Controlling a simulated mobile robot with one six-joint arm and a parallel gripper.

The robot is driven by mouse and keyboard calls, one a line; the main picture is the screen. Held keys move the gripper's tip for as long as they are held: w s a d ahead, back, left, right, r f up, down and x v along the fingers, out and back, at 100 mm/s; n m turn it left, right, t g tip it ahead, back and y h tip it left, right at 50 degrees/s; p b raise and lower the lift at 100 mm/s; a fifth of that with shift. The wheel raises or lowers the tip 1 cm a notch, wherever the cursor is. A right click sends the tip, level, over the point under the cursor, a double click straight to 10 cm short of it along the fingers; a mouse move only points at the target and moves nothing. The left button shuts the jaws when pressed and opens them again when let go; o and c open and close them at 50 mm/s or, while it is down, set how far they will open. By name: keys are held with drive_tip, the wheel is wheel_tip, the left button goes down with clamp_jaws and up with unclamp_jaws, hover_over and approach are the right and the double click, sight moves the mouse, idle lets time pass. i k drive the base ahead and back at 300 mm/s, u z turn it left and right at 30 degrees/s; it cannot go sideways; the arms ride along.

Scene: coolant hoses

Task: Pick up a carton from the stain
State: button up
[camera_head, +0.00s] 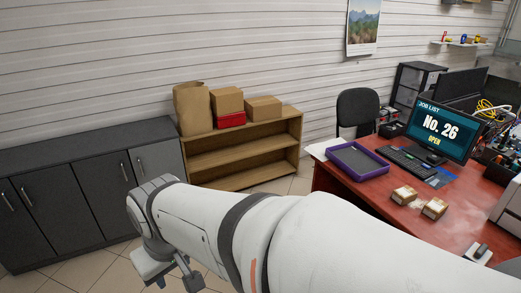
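The left carton (404,195) is a little farther back than the right carton (434,209).
The desk also holds a purple-rimmed tray (357,161), a keyboard (402,159) and a monitor (442,128). A wooden shelf (240,157) by the wall carries a paper bag (192,107), brown boxes (263,108) and a red box (230,120). Dark cabinets (65,210) stand left.

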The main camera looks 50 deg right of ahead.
sight(403, 195)
drive_tip(key=z, duration=0.05)
drive_tip(key=i, duration=1.4)
drive_tip(key=z, duration=4)
drive_tip(key=i, duration=1.65)
drive_tip(key=z, duration=0.05)
